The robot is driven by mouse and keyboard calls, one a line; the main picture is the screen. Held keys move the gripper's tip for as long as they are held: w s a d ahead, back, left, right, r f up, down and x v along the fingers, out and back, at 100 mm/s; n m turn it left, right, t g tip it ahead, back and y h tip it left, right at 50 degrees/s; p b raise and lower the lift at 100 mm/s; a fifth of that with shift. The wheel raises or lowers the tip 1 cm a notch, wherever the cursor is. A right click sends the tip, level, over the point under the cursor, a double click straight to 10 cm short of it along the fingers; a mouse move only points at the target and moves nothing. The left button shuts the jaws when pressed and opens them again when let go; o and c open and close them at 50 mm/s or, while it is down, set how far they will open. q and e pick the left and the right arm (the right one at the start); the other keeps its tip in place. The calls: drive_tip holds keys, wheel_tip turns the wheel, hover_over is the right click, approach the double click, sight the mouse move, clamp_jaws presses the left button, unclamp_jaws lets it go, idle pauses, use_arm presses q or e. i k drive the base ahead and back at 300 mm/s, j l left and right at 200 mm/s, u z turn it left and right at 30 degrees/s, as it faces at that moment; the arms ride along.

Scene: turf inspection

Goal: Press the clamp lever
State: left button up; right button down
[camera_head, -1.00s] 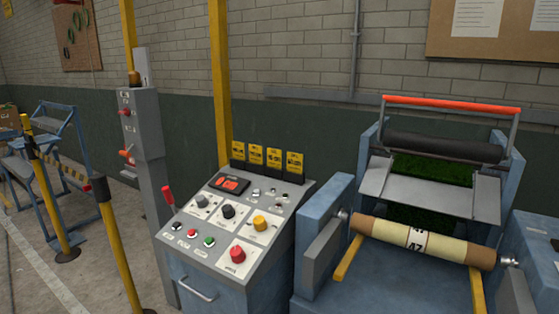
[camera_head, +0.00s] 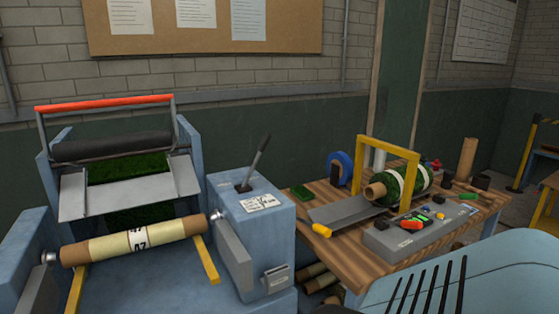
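A lever (camera_head: 256,158) with a black handle rises, tilted to the right, from a slot in the top of a blue machine housing (camera_head: 268,240). A small white label (camera_head: 263,203) lies beside its base; its text is too small to read. To the left, the blue machine has a red-orange bar (camera_head: 105,102) across the top of a metal frame. I cannot read which of these is marked as the clamp. A cream and brown roll (camera_head: 134,242) is held between the machine's side cheeks. Neither gripper is in view.
A wooden workbench (camera_head: 345,258) stands to the right with a green turf roll (camera_head: 398,186), a yellow frame (camera_head: 388,143), a grey control box (camera_head: 425,232) and a blue tape ring (camera_head: 340,168). A pale blue slotted shell (camera_head: 470,285) fills the bottom right corner.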

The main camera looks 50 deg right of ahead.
sight(264, 141)
drive_tip(key=z, duration=1.6)
